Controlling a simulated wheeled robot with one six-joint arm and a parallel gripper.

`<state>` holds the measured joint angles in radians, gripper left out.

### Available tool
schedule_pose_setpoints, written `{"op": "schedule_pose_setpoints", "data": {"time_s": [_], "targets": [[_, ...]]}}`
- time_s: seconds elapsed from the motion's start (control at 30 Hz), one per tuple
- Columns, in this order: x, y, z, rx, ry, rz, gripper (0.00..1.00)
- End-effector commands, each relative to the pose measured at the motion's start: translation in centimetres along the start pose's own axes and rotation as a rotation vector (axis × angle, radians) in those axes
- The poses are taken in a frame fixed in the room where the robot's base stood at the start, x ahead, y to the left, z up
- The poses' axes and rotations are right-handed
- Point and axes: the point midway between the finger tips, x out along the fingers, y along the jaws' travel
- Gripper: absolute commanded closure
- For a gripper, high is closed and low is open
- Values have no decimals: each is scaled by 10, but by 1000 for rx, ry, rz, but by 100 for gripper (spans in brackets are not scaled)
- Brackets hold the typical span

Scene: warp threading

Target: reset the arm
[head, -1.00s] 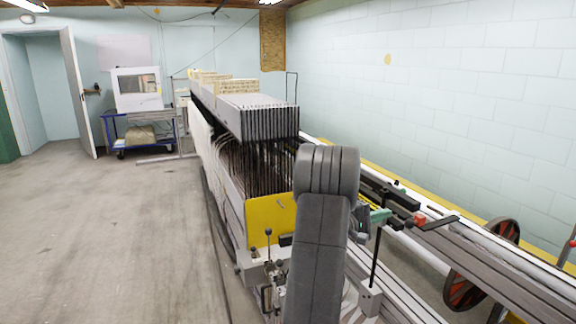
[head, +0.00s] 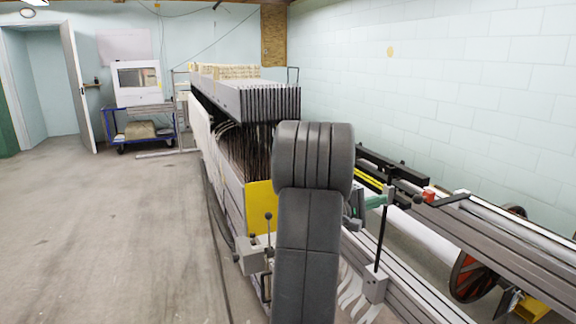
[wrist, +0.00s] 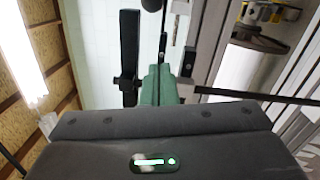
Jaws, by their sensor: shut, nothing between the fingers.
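The machine has a rack of dark upright plates (head: 270,101), hanging dark threads (head: 248,150) and a yellow end panel (head: 260,206).
A thin black rod (head: 382,240) stands right of my arm. Long rails (head: 480,235) run along the right, with a spoked wheel (head: 470,277) below. A blue cart (head: 140,130) stands at the back left. The floor (head: 100,220) on the left is clear.

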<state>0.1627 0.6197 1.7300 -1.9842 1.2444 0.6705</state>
Motion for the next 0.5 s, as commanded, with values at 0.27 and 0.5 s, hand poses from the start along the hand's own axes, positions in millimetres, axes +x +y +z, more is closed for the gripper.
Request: {"op": "schedule_pose_setpoints", "data": {"time_s": [0.27, 0.5], "targets": [[-50, 1, 0, 1, 3, 1, 100], [-36, 1, 2, 0, -5, -1, 100]]}}
